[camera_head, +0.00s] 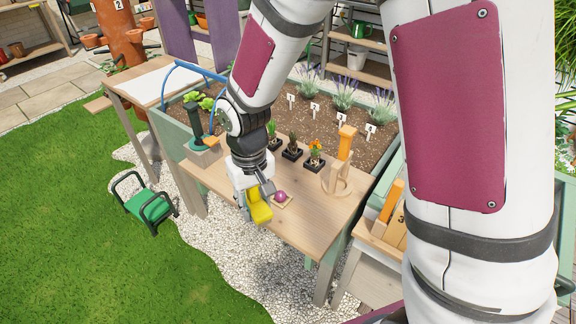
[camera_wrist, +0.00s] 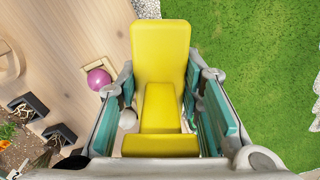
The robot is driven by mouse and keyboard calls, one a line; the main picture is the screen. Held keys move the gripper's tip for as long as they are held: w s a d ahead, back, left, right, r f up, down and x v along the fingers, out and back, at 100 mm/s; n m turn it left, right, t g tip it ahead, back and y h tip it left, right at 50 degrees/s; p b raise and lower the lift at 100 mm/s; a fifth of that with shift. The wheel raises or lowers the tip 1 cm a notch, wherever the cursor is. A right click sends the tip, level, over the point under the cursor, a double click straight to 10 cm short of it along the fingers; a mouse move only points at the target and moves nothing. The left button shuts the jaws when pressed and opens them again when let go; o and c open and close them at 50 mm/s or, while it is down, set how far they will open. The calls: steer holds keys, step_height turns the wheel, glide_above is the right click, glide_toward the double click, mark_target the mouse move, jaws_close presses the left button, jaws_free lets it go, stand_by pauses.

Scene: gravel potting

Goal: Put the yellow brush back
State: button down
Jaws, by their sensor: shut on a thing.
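The yellow brush (camera_head: 259,212) is in my gripper (camera_head: 255,196), near the front left edge of the wooden bench top. In the wrist view the brush (camera_wrist: 160,55) fills the space between the green-padded fingers of my gripper (camera_wrist: 163,98), which is shut on it. Its wide yellow part points away from the wrist camera; no bristles can be made out. Grass and bench top show behind it in that view.
A purple ball (camera_head: 280,196) sits on a small square wooden piece beside the brush. A wooden stand (camera_head: 336,184) with an upright orange piece (camera_head: 346,142) is at the right. Small black pots (camera_head: 292,153) line the back by the soil bed. The front right bench top (camera_head: 300,230) is clear.

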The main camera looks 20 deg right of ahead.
glide_above(296, 184)
steer(key=shift+f, duration=2.5)
steer(key=shift+f+b, duration=0.15)
steer(key=shift+b, duration=0.15)
steer(key=c, duration=1.1)
jaws_free()
